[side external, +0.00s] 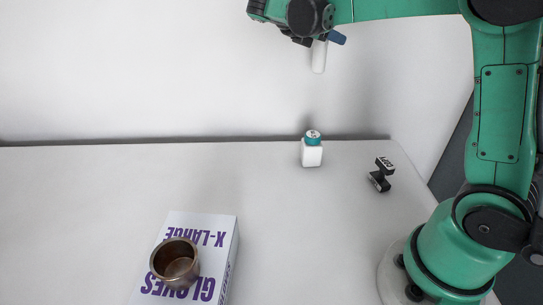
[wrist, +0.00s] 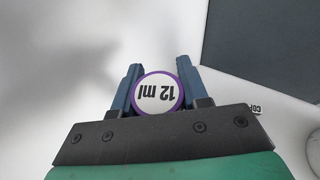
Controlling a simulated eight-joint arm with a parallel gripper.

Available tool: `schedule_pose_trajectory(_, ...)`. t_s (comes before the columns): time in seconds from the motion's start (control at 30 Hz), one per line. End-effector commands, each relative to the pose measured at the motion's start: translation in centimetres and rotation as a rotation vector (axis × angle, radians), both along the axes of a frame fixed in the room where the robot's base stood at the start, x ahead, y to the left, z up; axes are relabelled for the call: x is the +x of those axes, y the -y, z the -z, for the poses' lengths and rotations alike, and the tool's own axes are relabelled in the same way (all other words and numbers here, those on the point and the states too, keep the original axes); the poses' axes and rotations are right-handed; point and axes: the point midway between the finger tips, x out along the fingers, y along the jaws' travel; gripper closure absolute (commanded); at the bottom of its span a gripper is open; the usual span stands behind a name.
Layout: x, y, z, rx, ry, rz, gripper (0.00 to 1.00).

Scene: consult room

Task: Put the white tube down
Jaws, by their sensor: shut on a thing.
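The white tube (side external: 319,57) hangs upright from my gripper (side external: 326,39), high above the far edge of the table (side external: 90,200) in the side view. In the wrist view, the tube's round end (wrist: 158,92) has a purple rim and reads "12 ml". It sits between the two blue fingers of my gripper (wrist: 158,76), which is shut on it. There is clear air below the tube. The rest of the tube is hidden behind its end in the wrist view.
A small white bottle with a teal cap (side external: 312,156) stands near the table's back edge. A small black object (side external: 381,174) is to its right. A glove box (side external: 206,237) at the front carries a metal cup (side external: 175,262). The table's left side is clear.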

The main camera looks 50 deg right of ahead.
Motion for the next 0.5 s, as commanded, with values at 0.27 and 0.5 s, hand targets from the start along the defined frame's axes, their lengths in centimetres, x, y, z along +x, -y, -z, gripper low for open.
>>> schedule_pose_trajectory(0.27, 8.3, -14.5, 0.0, -0.001, 0.000, -0.468, 1.00)
schedule_pose_trajectory(0.5, 10.0, -23.7, 0.1, -0.003, 0.000, -0.719, 1.00)
